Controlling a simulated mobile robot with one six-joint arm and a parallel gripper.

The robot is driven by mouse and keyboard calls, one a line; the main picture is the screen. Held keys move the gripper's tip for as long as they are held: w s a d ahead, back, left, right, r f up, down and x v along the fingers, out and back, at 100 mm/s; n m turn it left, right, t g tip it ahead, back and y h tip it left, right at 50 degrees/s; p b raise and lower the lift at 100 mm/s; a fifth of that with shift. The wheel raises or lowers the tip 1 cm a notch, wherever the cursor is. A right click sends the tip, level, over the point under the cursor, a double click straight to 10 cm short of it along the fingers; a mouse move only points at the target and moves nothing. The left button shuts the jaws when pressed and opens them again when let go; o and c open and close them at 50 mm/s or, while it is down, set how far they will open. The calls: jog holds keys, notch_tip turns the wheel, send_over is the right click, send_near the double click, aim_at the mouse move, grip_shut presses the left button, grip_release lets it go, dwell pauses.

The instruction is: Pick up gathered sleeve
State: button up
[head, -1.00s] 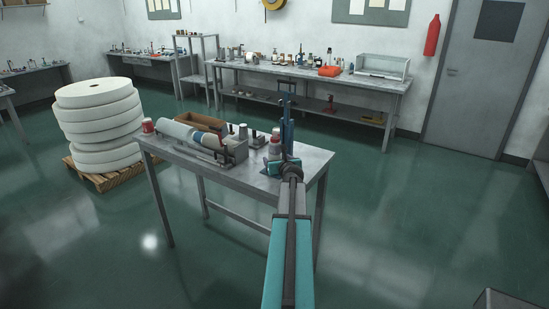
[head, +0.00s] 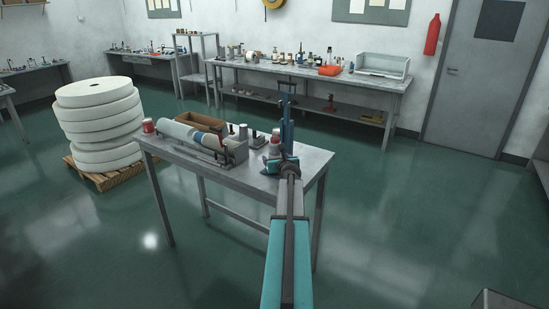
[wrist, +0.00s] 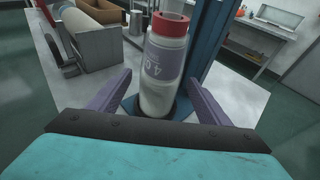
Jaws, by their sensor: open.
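A pale upright cylinder (wrist: 165,70) with a purple printed label and a red top stands in the middle of the wrist view; I take it to be the gathered sleeve, though I cannot be sure. It also shows small in the head view (head: 274,148). My gripper (wrist: 158,80) is open, with one purple finger on each side of the cylinder. Whether the fingers touch it I cannot tell. In the head view my gripper (head: 284,163) is at the table's right part.
A blue upright stand (head: 287,125) rises right behind the cylinder. A roller unit (head: 195,137) and a brown box (head: 200,121) are on the table (head: 237,176), left. Its front right surface is bare. A stack of white rolls (head: 98,125) stands left; a long bench (head: 300,78) is behind.

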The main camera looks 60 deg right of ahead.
aim_at(277, 152)
jog(key=shift+x, duration=1.3)
jog(key=c, duration=1.2)
jog(key=shift+o, duration=0.2)
jog(key=shift+r, duration=0.1)
jog(key=shift+r, duration=1.5)
jog(key=shift+s+a+r, duration=0.15)
jog(key=shift+s, duration=0.15)
jog(key=s+a+r+b, duration=0.1)
jog(key=s+a+b, duration=0.3)
jog(key=s+a, duration=0.4)
jog(key=shift+s+a+r+b, duration=0.25)
jog(key=shift+s+b, duration=0.1)
jog(key=shift+s, duration=2.15)
